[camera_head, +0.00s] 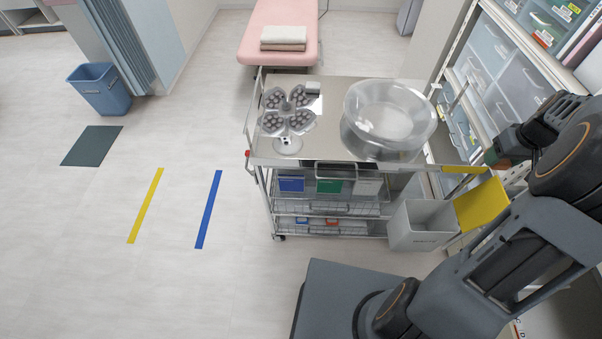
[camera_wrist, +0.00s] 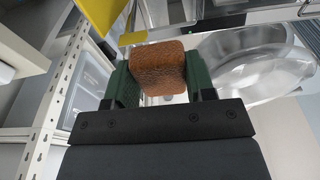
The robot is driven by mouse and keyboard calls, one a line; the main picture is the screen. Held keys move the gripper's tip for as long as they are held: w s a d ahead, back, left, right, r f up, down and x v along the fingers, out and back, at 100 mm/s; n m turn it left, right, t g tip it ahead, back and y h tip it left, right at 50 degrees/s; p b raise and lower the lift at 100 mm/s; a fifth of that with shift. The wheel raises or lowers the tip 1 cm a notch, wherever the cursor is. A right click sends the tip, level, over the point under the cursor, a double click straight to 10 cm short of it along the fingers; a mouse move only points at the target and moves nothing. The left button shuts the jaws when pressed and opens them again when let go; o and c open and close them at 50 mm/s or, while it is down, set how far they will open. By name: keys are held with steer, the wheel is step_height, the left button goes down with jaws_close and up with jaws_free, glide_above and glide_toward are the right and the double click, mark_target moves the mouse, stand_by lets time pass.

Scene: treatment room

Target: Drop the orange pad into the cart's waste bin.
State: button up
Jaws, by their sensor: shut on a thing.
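In the wrist view my gripper (camera_wrist: 158,78) is shut on the orange-brown pad (camera_wrist: 158,66), held between its two green fingers. In the head view my gripper (camera_head: 502,152) is at the right, above and beyond the yellow lid, and I cannot make out the pad there. The waste bin (camera_head: 418,228) is a light grey box at the cart's right front side. Its yellow lid (camera_head: 480,204) stands raised at the bin's right. The lid also shows at the upper left of the wrist view (camera_wrist: 98,18).
The steel cart (camera_head: 335,92) carries a clear basin (camera_head: 388,112) and a flower-shaped metal lamp-like piece (camera_head: 290,112). A shelf rack with drawers (camera_head: 520,85) stands close on the right. A blue bin (camera_head: 101,90) stands far left. The left floor is open.

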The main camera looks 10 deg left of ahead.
steer(key=o, duration=1)
steer(key=shift+o, duration=0.2)
steer(key=shift+r, duration=0.15)
step_height(320, 180, up, 13)
steer(key=s, duration=0.2)
steer(key=shift+d+r, duration=0.15)
steer(key=shift+r, duration=0.05)
